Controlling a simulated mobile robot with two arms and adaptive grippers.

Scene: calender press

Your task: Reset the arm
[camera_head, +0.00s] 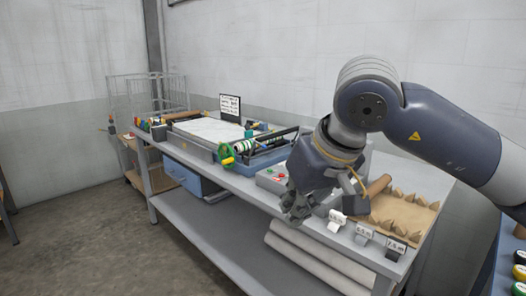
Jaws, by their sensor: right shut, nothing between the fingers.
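My right arm reaches in from the right. My right gripper (294,208) points down over the front edge of the workbench, in front of a grey control box (271,182) with red and green buttons. Its fingers are shut and I see nothing held in them. The calender press (245,147), with a green handwheel (226,154), stands on the bench left of the gripper. The arm hides part of the bench top and of the box. My left gripper is not in view.
A brown tray (413,217) with pointed dividers and a roll lies right of the gripper, with small labelled tags (364,236) at the bench front. White rolls (322,262) lie on the lower shelf. A wire cage (148,92) stands at the back left.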

